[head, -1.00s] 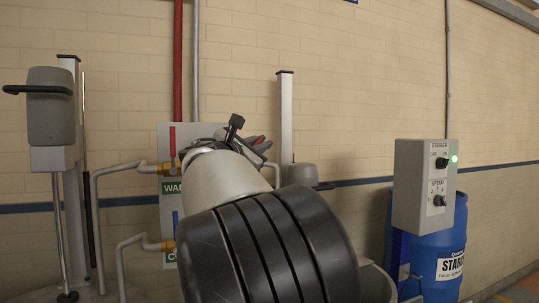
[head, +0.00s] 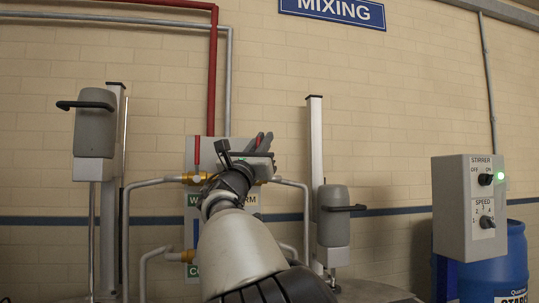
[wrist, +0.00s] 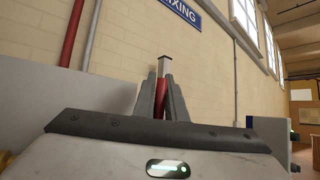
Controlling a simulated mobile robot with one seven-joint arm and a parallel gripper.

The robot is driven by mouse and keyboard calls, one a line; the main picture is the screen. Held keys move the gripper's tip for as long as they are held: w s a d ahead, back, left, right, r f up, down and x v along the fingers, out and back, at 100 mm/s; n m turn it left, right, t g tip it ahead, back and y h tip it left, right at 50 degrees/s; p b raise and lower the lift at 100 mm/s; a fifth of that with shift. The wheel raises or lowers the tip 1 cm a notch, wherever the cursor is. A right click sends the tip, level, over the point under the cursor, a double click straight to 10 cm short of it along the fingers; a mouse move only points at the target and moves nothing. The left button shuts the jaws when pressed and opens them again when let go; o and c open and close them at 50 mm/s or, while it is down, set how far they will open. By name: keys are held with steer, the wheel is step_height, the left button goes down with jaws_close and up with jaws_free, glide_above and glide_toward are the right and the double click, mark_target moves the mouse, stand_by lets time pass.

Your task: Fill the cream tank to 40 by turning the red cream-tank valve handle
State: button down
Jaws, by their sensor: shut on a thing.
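My gripper (head: 264,141) is in front of the valve board at the centre of the head view, pointing toward the wall with its fingers up. In the wrist view my gripper's fingers (wrist: 161,92) are closed on a red valve handle (wrist: 161,104), which shows upright between them. In the head view this handle is mostly hidden by the fingers. A second red handle (head: 197,151) stands upright on the brass valve at the board's left, apart from my gripper. No tank level reading is legible.
A valve board (head: 190,218) with partly covered lettering carries pipes. Grey mixer heads on posts stand left (head: 95,125) and right (head: 333,215). A stirrer control box (head: 452,205) with a lit green lamp is at right, by a blue drum (head: 490,275). A MIXING sign (head: 335,10) hangs above.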

steer(key=shift+a+n+t+y+b, duration=0.3)
steer(key=shift+n+t, duration=0.1)
steer(key=shift+n, duration=0.1)
steer(key=c, duration=1.8)
jaws_free()
steer(key=shift+s, duration=0.1)
steer(key=b+v, duration=0.2)
steer(key=v, duration=1.5)
steer(key=shift+s, duration=0.2)
steer(key=shift+a, duration=0.1)
